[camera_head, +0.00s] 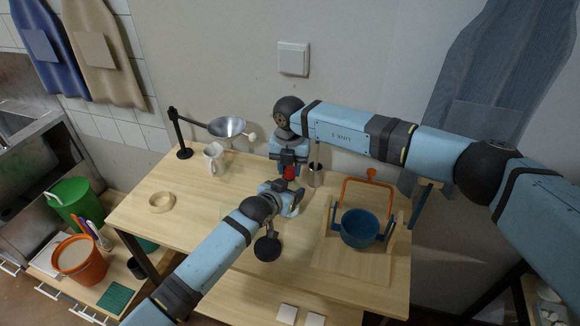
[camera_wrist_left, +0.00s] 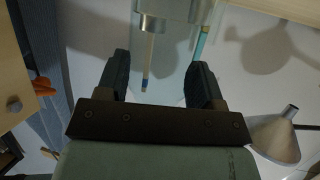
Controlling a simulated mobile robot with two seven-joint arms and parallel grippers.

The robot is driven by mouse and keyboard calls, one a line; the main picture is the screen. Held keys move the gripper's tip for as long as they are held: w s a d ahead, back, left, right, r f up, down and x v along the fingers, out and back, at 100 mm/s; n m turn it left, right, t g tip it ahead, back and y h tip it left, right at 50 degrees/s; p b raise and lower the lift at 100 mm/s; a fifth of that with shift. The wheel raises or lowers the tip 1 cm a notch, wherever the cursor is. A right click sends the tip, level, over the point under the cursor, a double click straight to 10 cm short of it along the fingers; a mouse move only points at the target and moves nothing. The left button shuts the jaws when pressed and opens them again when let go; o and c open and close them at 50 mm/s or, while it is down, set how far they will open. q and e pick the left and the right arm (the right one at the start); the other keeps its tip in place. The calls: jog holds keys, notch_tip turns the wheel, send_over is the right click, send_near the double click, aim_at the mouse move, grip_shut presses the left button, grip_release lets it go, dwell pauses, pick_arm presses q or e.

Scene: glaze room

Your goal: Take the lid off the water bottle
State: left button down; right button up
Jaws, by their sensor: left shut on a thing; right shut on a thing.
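The water bottle's red lid (camera_head: 290,172) shows in the head view below my right gripper (camera_head: 289,162), which comes down from above and is shut on it. My left gripper (camera_head: 291,190) is just below, shut at the height of the bottle's body. In the left wrist view a pale see-through body (camera_wrist_left: 172,75), apparently the bottle, lies between the two dark fingers. In the head view the grippers hide most of the bottle. I cannot tell whether the lid still touches the bottle's neck.
A metal cup (camera_head: 315,178) with a thin stick stands close right of the grippers. A white mug (camera_head: 214,158) and a metal funnel on a stand (camera_head: 227,127) are at left. A blue pot (camera_head: 360,229) sits at right. The table's (camera_head: 190,225) left front is clear around a wooden ring (camera_head: 161,202).

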jog(key=shift+n, duration=0.4)
jog(key=o, duration=1)
